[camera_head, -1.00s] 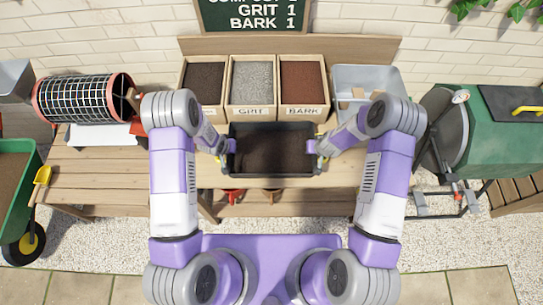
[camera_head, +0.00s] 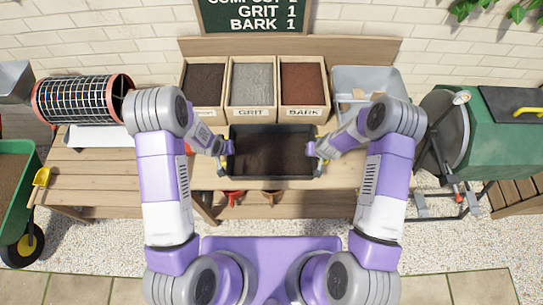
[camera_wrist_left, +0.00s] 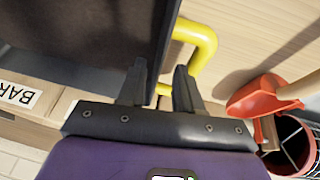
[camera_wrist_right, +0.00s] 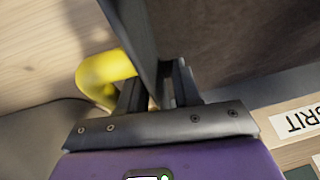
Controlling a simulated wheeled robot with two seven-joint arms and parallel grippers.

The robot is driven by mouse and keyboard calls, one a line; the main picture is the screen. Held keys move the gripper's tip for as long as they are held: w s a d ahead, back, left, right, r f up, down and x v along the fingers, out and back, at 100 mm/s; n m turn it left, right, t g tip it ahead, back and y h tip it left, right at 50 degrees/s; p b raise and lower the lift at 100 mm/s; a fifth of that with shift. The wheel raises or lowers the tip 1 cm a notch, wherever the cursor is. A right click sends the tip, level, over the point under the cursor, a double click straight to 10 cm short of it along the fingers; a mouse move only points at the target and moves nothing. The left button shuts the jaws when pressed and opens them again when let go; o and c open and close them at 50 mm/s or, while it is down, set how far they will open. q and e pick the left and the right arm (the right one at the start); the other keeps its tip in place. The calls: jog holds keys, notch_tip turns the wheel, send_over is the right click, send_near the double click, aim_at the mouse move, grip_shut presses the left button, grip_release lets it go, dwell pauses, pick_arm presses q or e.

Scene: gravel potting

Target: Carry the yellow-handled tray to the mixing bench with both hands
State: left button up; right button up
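The black tray (camera_head: 270,177), filled with dark brown material, is in front of the bins in the head view. Its yellow handles stick out at both short ends. One handle (camera_wrist_left: 203,48) shows in the left wrist view and the other (camera_wrist_right: 100,78) in the right wrist view. My left gripper (camera_head: 226,147) is at the tray's left end, its fingers close about the handle. My right gripper (camera_head: 316,150) is at the right end in the same way. The fingers hide part of each handle. I cannot tell whether the tray touches the bench.
Bins of dark material (camera_head: 204,84), grit (camera_head: 253,84) and bark (camera_head: 303,82) stand just behind the tray. A clear tub (camera_head: 368,78) is to their right. A mesh drum (camera_head: 80,98) and wheelbarrow (camera_head: 18,175) are left, a green drum (camera_head: 470,135) right.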

jog(key=shift+d, duration=0.1)
jog(key=shift+r, duration=0.1)
jog(key=v, duration=1.1)
jog(key=shift+s+r, duration=0.15)
jog(key=shift+r, duration=0.25)
pick_arm(q)
jog(key=v, duration=0.3)
jog(key=shift+s+d+r, duration=0.1)
jog(key=shift+r, duration=0.15)
